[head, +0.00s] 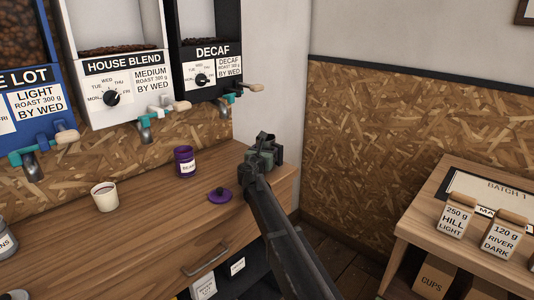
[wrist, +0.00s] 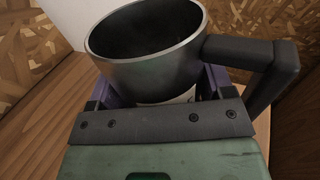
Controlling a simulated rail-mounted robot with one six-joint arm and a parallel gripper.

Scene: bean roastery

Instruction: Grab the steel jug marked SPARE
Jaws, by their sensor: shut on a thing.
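A dark steel jug (wrist: 145,50) with a black handle (wrist: 270,65) fills the top of the wrist view, upright and with its mouth open. My gripper (wrist: 155,95) is shut on the jug's body below the rim. A strip of white label shows low on the jug, but my gripper hides most of it and no word can be read. In the head view my gripper (head: 262,160) is at the right end of the wooden counter (head: 150,220), and the jug is mostly hidden behind it.
A purple canister (head: 185,163), its purple lid (head: 219,195) and a pale cup (head: 104,197) stand on the counter. Bean dispensers with taps (head: 145,130) hang above. A side table (head: 455,245) at right holds bean bags (head: 457,216). Floor shows between.

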